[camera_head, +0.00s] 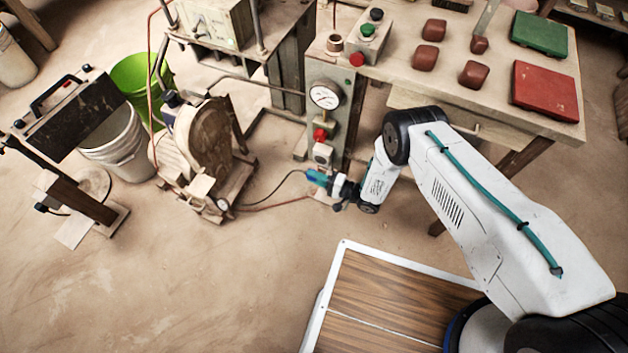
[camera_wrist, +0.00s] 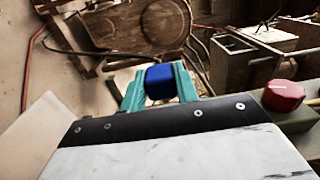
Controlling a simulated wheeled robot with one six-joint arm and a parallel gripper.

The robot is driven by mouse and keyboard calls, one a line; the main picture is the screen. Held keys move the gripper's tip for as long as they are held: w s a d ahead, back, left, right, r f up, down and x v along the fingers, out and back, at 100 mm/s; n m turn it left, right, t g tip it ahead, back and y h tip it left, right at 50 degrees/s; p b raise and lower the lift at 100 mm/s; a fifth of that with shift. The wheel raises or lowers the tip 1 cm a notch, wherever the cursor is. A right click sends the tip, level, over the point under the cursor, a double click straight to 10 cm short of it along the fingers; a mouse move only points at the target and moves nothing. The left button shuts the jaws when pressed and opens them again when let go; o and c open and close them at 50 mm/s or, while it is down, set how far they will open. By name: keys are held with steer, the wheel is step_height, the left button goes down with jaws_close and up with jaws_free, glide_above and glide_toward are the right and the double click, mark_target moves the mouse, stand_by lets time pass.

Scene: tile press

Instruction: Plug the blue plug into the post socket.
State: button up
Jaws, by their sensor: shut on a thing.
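The blue plug (camera_wrist: 159,82) sits between the teal fingers of my gripper (camera_wrist: 160,88) in the wrist view, and the fingers are closed on it. In the head view my gripper (camera_head: 318,178) is low beside the post (camera_head: 341,127), just below the pale socket box (camera_head: 322,154) on its front. The plug is small there and partly covered by the fingers. A dark cable (camera_head: 270,186) runs from near the gripper to the machine at left. The socket's opening cannot be made out, and the plug looks apart from it.
Above the socket box are a red knob (camera_head: 320,134) and a gauge (camera_head: 325,95); a red knob (camera_wrist: 284,96) shows close in the wrist view. A wheeled machine (camera_head: 207,140) stands left. A worktable (camera_head: 555,110) stands behind my arm.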

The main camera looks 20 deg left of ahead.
steer(key=shift+w+d, duration=0.2)
steer(key=shift+w, duration=1.95)
steer(key=shift+w+d, duration=0.1)
steer(key=shift+w, duration=0.5)
steer(key=shift+s, duration=0.45)
stand_by(0.4)
steer(key=shift+w, duration=0.45)
stand_by(1.1)
steer(key=o, duration=1.1)
steer(key=shift+o, duration=0.3)
steer(key=d, duration=0.7)
steer(key=shift+s+d, duration=0.35)
steer(key=shift+d, duration=0.05)
